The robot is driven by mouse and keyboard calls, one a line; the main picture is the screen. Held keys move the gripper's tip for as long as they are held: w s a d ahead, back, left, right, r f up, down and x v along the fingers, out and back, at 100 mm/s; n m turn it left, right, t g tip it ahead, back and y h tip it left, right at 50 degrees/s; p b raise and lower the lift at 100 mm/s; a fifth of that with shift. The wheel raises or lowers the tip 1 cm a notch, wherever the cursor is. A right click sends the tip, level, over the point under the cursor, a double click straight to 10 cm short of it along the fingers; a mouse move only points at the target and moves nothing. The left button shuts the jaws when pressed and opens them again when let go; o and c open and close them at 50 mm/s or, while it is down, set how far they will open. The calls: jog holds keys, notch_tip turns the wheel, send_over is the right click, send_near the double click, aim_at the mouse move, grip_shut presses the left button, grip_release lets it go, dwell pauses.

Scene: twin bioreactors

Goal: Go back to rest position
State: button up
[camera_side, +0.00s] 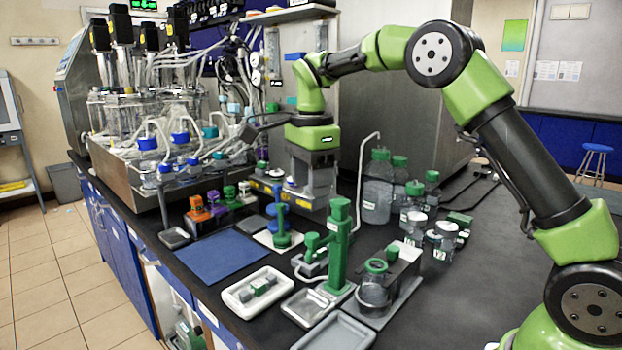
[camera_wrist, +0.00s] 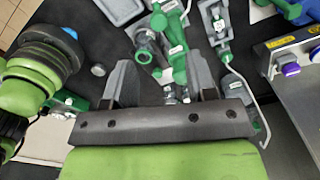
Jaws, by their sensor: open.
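My gripper (camera_side: 308,200) hangs from the green wrist above the bench, pointing down, behind the green pump stand (camera_side: 340,245). In the wrist view its two grey fingers (camera_wrist: 166,75) are spread apart. Nothing is held between them. The green pump stand (camera_wrist: 172,50) shows in the gap, beyond the fingers. A blue and green stand (camera_side: 279,222) on a white tile is just to the left of my gripper in the side view. The side view does not clearly show how far the fingertips are from the bench.
Glass bottles with green caps (camera_side: 377,190) stand to the right of my gripper. A bioreactor rack (camera_side: 150,180) with tubing is at the left. A blue mat (camera_side: 220,256), a white tray (camera_side: 232,300) and metal trays (camera_side: 335,336) lie in front. Black bench at right front is clear.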

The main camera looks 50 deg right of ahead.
jog(key=s+a+r+n+t, duration=0.2)
jog(key=s+r+n, duration=0.3)
jog(key=s+r, duration=0.1)
jog(key=s+a+n+t+y, duration=0.1)
jog(key=s+a+n+t, duration=0.1)
jog(key=s+n, duration=0.4)
jog(key=s+a+n+t+y, duration=0.1)
jog(key=s+a+n+t, duration=0.1)
jog(key=s+n, duration=0.4)
jog(key=s+t, duration=0.1)
jog(key=s, duration=0.4)
jog(key=shift+s+n, duration=0.15)
jog(key=shift+n, duration=0.25)
jog(key=shift+f, duration=0.1)
